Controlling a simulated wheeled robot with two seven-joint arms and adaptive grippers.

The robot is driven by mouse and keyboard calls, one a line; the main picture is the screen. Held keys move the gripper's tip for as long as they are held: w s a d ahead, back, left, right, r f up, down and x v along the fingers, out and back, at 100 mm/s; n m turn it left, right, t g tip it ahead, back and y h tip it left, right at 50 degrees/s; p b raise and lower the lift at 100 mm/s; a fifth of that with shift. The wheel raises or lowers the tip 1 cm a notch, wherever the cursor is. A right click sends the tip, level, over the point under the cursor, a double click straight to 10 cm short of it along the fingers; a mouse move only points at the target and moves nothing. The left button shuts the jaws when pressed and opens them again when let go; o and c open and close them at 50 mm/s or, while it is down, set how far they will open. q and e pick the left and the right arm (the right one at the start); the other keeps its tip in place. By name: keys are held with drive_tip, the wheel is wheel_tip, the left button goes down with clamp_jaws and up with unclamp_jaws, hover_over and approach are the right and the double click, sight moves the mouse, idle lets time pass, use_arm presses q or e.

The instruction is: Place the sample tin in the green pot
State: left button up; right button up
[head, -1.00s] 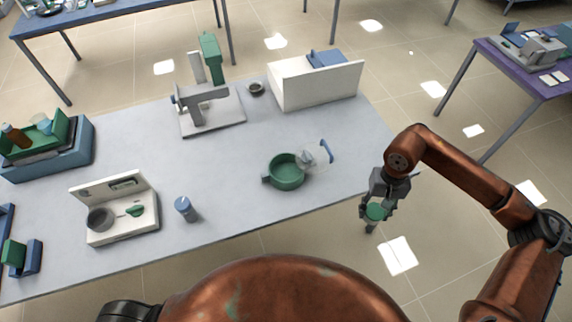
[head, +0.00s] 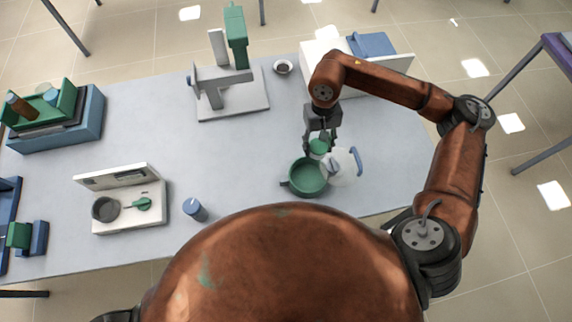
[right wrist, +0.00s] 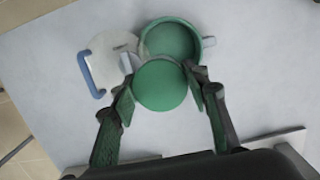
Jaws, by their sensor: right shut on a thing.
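The green pot (head: 305,182) stands on the table near its front edge, open at the top. My right gripper (head: 320,143) is shut on the sample tin (head: 318,147), which has a round green top. It holds the tin above the far side of the pot. In the right wrist view the tin (right wrist: 160,86) sits between the fingers of the gripper (right wrist: 163,90) and overlaps the rim of the pot (right wrist: 172,40). A clear lid with a blue handle (head: 343,165) is beside the pot on the right. My left gripper does not show.
A blue cylinder (head: 195,209) and a white device with a grey cup (head: 130,202) stand to the left of the pot. A grey stand with a green upright part (head: 232,92) is behind. A white box (head: 390,62) is at the back right. The table's middle is clear.

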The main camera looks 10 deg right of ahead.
drive_tip(key=s+a+f+m+t+y+b, duration=0.1)
drive_tip(key=s+a+f+m+b, duration=0.35)
drive_tip(key=m, duration=0.85)
drive_tip(key=s+a+f+m+t+b, duration=0.1)
drive_tip(key=s+a+f+m, duration=0.2)
drive_tip(key=s+a+m, duration=0.65)
drive_tip(key=m, duration=0.3)
approach(306, 179)
drive_tip(key=shift+s+a+f, duration=0.45)
drive_tip(key=shift+s+a, duration=0.05)
drive_tip(key=shift+a, duration=0.1)
drive_tip(key=shift+w+d+f, duration=0.3)
drive_tip(key=shift+w+f, duration=0.15)
drive_tip(key=shift+f, duration=0.2)
wheel_tip(306, 179, down, 4)
drive_tip(key=shift+w+d+r, duration=0.15)
drive_tip(key=shift+r, duration=0.05)
drive_tip(key=o, duration=1.2)
